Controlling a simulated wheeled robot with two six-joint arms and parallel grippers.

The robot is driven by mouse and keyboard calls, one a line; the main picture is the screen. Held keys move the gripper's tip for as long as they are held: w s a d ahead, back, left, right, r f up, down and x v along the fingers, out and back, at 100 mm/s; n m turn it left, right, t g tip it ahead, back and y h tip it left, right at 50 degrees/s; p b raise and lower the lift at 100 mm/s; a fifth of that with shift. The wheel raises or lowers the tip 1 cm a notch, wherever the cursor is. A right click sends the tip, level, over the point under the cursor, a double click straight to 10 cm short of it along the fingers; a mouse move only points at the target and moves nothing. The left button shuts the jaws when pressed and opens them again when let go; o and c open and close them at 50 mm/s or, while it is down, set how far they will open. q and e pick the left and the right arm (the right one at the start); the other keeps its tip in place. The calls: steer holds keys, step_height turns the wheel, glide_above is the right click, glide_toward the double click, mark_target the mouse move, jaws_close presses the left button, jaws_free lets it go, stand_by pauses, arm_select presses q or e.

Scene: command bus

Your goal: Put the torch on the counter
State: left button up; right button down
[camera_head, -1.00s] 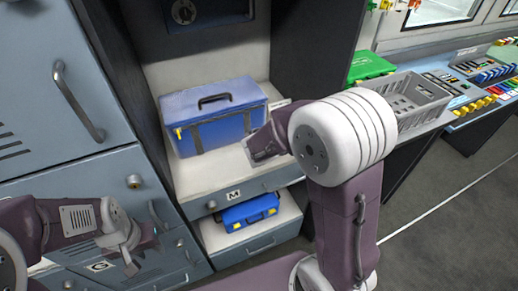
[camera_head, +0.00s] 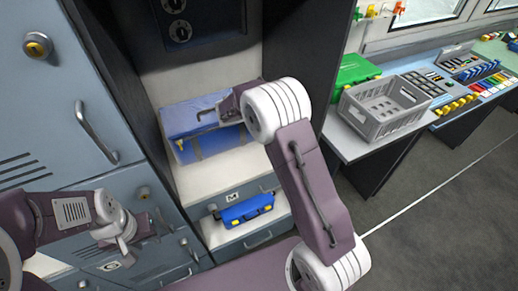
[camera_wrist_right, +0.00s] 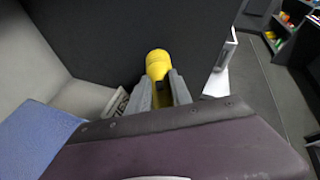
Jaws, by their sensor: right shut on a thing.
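The yellow torch (camera_wrist_right: 157,63) is between the fingers of my right gripper (camera_wrist_right: 159,84) in the right wrist view. The gripper is shut on it. In the head view my right arm reaches into the shelf bay above the blue case (camera_head: 200,148), and its wrist hides the fingers and the torch. The counter (camera_head: 348,146) runs along the right, apart from that gripper. My left gripper (camera_head: 128,243) is at the lower left in front of the grey cabinets, with nothing visible in it; its finger opening is unclear.
A grey crate (camera_head: 375,120) and a green case (camera_head: 355,70) stand on the counter's near end. A dark panel (camera_head: 315,60) separates the bay from the counter. A small blue case (camera_head: 247,209) sits on the lower shelf. Floor at the right is clear.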

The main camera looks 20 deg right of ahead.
step_height(320, 180, down, 16)
steer(key=shift+w, duration=0.1)
steer(key=shift+f, duration=0.1)
steer(key=c, duration=1.2)
jaws_free()
steer(key=shift+o, duration=0.2)
